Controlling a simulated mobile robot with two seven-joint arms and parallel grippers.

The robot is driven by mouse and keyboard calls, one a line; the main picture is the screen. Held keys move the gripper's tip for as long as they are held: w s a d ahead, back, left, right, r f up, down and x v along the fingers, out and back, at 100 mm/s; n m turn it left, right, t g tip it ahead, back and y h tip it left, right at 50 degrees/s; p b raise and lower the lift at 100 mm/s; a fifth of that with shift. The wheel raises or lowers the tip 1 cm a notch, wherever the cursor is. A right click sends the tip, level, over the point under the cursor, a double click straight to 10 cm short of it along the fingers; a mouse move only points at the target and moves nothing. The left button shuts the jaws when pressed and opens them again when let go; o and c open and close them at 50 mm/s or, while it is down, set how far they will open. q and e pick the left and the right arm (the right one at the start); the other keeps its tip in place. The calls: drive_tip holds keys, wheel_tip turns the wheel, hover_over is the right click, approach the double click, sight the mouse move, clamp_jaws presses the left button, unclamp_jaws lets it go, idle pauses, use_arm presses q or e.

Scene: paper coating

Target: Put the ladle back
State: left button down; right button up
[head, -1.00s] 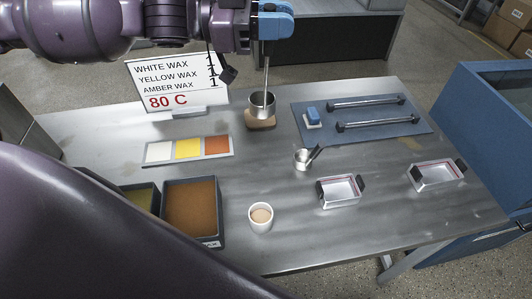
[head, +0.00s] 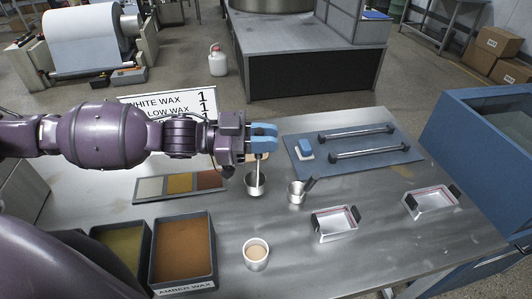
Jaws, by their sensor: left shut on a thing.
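My left gripper (head: 263,134) comes in from the left and is shut on the ladle. The ladle has a thin upright handle and a small metal cup (head: 255,187) at its lower end. The cup is over the steel table, left of a small metal pot with a dark handle (head: 297,194). I cannot tell whether the cup touches the table. My right gripper is out of view.
A white cup of tan liquid (head: 256,253) stands in front. Wax bins (head: 183,250) are at the left, with a colour strip (head: 180,185) behind. Two metal trays (head: 335,222) (head: 430,201) and a blue mat with bars (head: 390,160) lie right. A wax sign (head: 150,105) is partly covered by my arm.

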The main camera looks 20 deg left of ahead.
use_arm(q)
wheel_tip(320, 180, down, 4)
drive_tip(key=shift+f, duration=0.25)
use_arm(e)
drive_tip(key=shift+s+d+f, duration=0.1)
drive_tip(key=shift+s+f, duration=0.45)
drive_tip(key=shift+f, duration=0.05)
use_arm(q)
drive_tip(key=c, duration=1.1)
unclamp_jaws()
drive_tip(key=shift+o, duration=0.2)
drive_tip(key=shift+r, duration=0.15)
drive_tip(key=v, duration=1.2)
drive_tip(key=shift+b, duration=0.3)
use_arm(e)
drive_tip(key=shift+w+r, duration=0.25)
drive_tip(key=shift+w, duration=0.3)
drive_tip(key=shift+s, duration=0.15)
